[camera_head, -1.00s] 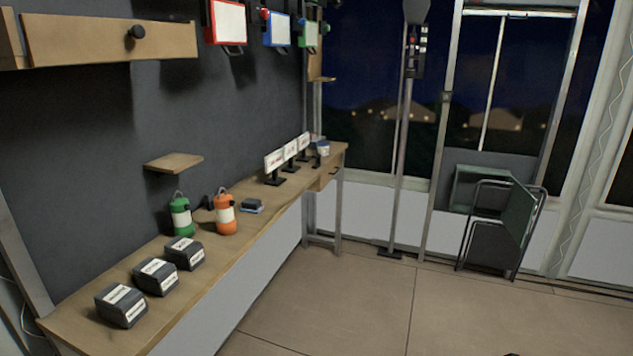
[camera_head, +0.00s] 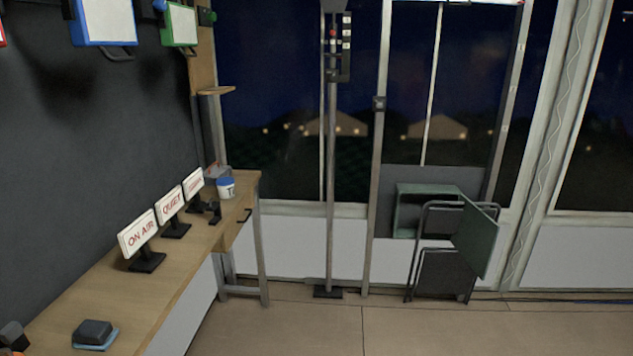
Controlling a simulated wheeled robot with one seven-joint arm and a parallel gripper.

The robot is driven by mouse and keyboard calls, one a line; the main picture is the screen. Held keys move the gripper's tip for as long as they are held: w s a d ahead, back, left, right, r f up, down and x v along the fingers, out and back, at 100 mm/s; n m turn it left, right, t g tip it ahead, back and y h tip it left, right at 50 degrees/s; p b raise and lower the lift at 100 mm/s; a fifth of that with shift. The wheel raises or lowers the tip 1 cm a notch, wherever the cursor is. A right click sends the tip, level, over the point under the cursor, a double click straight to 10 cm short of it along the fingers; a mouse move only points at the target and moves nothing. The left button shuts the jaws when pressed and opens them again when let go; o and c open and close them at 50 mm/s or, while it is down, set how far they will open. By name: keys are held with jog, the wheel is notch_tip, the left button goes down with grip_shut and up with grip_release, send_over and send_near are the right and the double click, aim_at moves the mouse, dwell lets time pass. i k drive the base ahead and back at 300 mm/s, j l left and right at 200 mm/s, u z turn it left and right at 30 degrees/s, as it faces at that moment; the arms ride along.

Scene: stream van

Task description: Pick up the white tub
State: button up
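A small white tub (camera_head: 226,188) with a blue band at its top and a dark mark on its side stands upright near the far end of the wooden counter (camera_head: 180,262). A grey box-like thing (camera_head: 213,172) is just behind it, and a small black object (camera_head: 214,212) stands in front of it to the left. My gripper is not in view.
Three signs on black stands, one reading ON AIR (camera_head: 139,238), line the counter left of the tub. A dark block (camera_head: 93,333) lies nearer. A metal pole (camera_head: 331,190) and a folding chair (camera_head: 447,250) stand right. Floor (camera_head: 300,328) before the counter is clear.

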aim_at(227, 190)
jog(key=i+u, duration=0.25)
jog(key=i, duration=0.2)
jog(key=i+l+u, duration=0.15)
jog(key=i+u, duration=0.15)
jog(key=i, duration=0.15)
jog(key=i+l+u, duration=0.25)
jog(key=i, duration=0.2)
jog(key=i+l+u, duration=0.1)
jog(key=i+u, duration=0.15)
jog(key=u, duration=0.2)
jog(key=i+l+u, duration=0.2)
jog(key=u, duration=0.2)
jog(key=i+l+u, duration=0.25)
jog(key=u, duration=0.2)
jog(key=i+l+u, duration=0.2)
jog(key=l+u, duration=0.2)
jog(key=i+l+u, duration=0.15)
jog(key=l+u, duration=0.15)
jog(key=u, duration=0.15)
jog(key=i+l+u, duration=0.1)
jog(key=l+u, duration=0.2)
jog(key=l, duration=0.3)
jog(key=l+u, duration=0.3)
jog(key=l, duration=0.35)
jog(key=i, duration=0.05)
